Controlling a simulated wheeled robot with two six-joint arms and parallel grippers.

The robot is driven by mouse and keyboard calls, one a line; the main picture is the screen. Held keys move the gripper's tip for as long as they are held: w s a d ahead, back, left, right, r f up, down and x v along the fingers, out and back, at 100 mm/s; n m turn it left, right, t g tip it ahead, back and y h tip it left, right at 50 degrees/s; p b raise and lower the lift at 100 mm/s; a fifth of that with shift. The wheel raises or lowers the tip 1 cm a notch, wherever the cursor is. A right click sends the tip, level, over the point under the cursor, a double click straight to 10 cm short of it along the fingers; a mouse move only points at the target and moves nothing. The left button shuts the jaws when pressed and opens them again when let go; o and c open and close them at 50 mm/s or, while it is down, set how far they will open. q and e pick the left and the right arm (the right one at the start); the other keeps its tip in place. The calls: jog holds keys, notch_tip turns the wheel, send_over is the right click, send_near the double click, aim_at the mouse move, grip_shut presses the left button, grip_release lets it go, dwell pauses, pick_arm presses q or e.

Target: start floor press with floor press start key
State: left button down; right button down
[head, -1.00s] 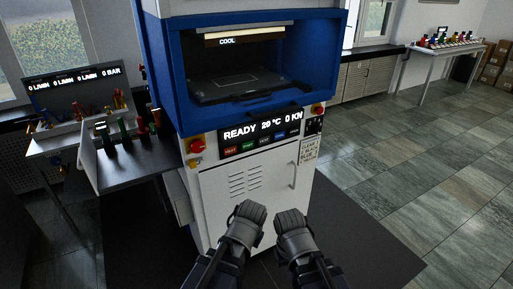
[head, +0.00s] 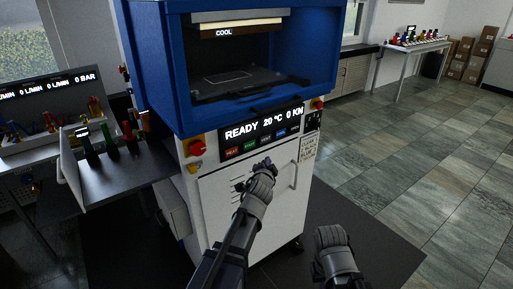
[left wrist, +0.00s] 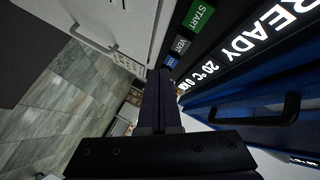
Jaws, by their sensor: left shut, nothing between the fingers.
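The floor press (head: 158,70) is a tall blue and white machine; its display (head: 262,127) reads READY 20 °C 0 KN. Below the display is a row of keys. The green start key (head: 249,146) is second from the left, beside the red HEAT key (head: 231,152). In the left wrist view the start key (left wrist: 197,15) is at the top, clear of the fingers. My left gripper (head: 267,163) is shut and empty, just below the key row; its fingertips (left wrist: 160,72) appear near the blue key. My right gripper (head: 329,232) is lower right, its jaws unclear.
A red knob (head: 197,147) sits left of the keys. A door handle (head: 294,172) is on the white front. A side table (head: 125,185) with coloured fittings adjoins the press at left. Open tiled floor (head: 400,180) lies to the right.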

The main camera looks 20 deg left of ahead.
aim_at(254, 146)
dwell(0.3)
pick_arm(q)
jog(key=w+a, duration=0.5)
jog(key=a, duration=0.2)
jog(key=shift+w, duration=0.2)
jog(key=shift+w, duration=0.1)
dwell(2.1)
jog(key=shift+w+a, duration=0.2)
jog(key=shift+a, duration=0.1)
